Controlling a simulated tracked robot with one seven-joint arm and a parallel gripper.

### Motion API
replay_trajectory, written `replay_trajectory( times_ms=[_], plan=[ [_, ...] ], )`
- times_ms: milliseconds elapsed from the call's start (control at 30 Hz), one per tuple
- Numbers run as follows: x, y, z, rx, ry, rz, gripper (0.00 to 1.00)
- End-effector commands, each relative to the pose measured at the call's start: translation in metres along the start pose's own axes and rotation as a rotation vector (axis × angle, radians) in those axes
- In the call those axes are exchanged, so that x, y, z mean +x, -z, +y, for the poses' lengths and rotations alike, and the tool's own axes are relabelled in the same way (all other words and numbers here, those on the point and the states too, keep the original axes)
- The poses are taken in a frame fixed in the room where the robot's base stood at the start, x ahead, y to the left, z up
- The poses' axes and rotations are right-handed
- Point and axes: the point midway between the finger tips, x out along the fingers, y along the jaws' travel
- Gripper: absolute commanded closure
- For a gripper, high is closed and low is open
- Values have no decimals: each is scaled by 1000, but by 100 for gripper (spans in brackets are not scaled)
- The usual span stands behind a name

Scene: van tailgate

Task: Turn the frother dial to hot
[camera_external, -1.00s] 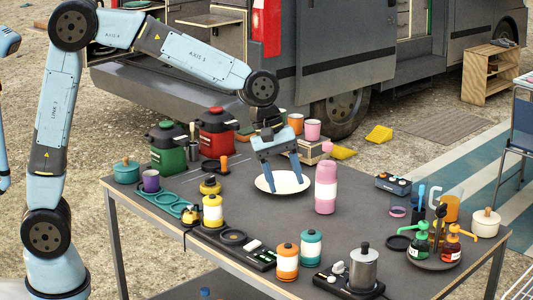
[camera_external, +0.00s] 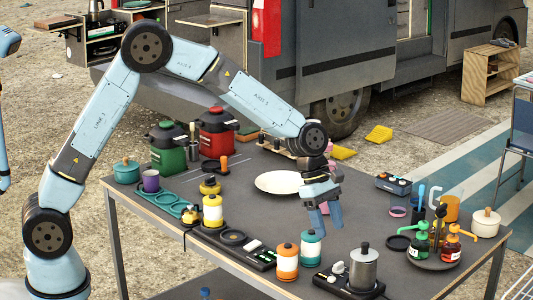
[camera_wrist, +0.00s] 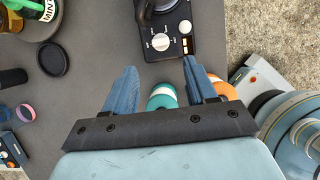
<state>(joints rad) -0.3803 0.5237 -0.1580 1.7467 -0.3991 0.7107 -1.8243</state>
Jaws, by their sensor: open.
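A white dial (camera_external: 338,267) sits on the base, left of the jug. In the wrist view the dial (camera_wrist: 160,42) is round and white with small marks beside it, and a smaller white knob (camera_wrist: 185,27) sits next to it. My gripper (camera_external: 327,222) is open and empty, pointing down above the table behind the frother. In the wrist view its fingertips (camera_wrist: 160,68) lie either side of the dial's line, apart from it. The dial's setting is too small to read.
A teal-banded jar (camera_external: 311,247) and an orange-banded jar (camera_external: 286,262) stand left of the frother. A round tray of pump bottles (camera_external: 435,262) stands to its right. A white plate (camera_external: 278,182) lies behind.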

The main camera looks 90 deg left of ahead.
Motion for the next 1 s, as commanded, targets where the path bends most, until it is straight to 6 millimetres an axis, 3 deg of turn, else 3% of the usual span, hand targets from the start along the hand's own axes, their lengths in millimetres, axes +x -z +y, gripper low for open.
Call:
replay_trajectory(
  times_ms=[300,500,1000],
  plan=[
    [57,1,0,0,2,1,44],
    [80,0,0,1,0,1,44],
    [90,0,0,1,-1,0,46]
  ],
)
